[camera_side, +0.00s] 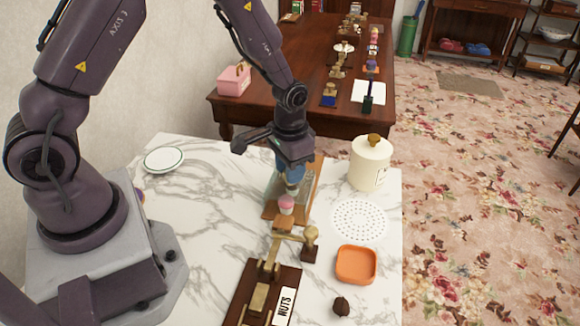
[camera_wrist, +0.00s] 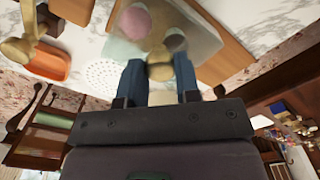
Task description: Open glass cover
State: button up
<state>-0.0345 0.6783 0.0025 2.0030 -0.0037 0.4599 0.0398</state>
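The clear glass cover (camera_side: 274,192) is over a wooden board (camera_side: 313,186) on the marble table, below my gripper (camera_side: 291,181). In the wrist view, the cover (camera_wrist: 201,36) is a hazy pane with a round brass-coloured knob (camera_wrist: 160,69). The blue fingers of my gripper (camera_wrist: 159,77) sit on both sides of this knob and appear to touch it. A pink round item (camera_side: 286,203) is at the board's near end; it also shows in the wrist view (camera_wrist: 135,22), seemingly through the glass. Whether the cover rests on the board or is raised is hard to tell.
A cream jar (camera_side: 370,163) stands right of the cover, with a white perforated mat (camera_side: 359,219) and orange tray (camera_side: 356,264) nearer. A brass lever device (camera_side: 263,290) labelled NUTS is at the front. A white plate (camera_side: 164,160) lies on the left.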

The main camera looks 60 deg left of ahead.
grip_shut()
jog(key=w+a, duration=0.8)
jog(key=o, duration=0.7)
grip_release()
jog(key=shift+o, duration=0.2)
jog(key=shift+r, duration=0.1)
notch_tip(320, 180, up, 13)
